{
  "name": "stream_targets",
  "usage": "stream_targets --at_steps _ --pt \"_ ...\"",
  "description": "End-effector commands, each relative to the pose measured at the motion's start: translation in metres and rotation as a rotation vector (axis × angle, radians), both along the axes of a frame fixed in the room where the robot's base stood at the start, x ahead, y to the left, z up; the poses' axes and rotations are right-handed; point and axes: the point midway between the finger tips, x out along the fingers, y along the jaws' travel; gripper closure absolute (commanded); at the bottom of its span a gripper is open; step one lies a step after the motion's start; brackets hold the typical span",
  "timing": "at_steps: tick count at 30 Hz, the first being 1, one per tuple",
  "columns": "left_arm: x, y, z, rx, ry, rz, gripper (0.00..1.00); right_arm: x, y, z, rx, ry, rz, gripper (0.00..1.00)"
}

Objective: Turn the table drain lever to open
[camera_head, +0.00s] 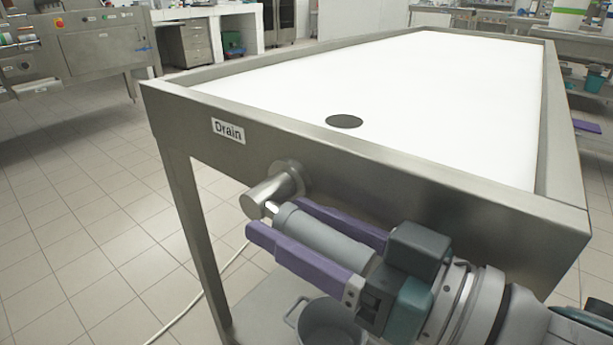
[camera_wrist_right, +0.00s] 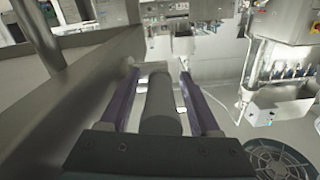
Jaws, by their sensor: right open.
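The steel table (camera_head: 400,168) has a white top with a dark round drain hole (camera_head: 344,121) and a "Drain" label (camera_head: 228,131) on its side. A metal valve (camera_head: 276,188) sticks out of that side below the label. The grey cylindrical drain lever (camera_head: 325,237) extends from the valve toward the lower right. My right gripper (camera_head: 282,219) is open, with one purple finger on each side of the lever. The right wrist view shows the lever (camera_wrist_right: 160,108) between the two fingers, with gaps visible on both sides. My left gripper is not in view.
A metal pot (camera_head: 330,325) stands on the lower shelf below the lever. A table leg (camera_head: 197,240) stands left of the valve. A pale cable (camera_head: 205,295) lies on the tiled floor. The floor to the left is mostly clear.

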Motion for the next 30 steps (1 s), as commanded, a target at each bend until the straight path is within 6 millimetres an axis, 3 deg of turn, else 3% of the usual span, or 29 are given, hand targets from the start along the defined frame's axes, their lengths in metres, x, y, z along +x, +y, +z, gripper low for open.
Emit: stream_targets --at_steps 2,19,30 --pt "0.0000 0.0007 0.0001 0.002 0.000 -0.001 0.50 -0.0002 -0.0001 0.0000 0.000 0.000 0.000 0.37" --pt "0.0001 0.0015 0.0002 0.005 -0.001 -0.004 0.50 -0.0004 -0.0003 -0.0001 0.001 0.001 0.000 1.00" --pt "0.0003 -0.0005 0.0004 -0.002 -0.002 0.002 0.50 -0.0004 -0.0003 -0.0001 0.001 0.001 0.000 1.00"
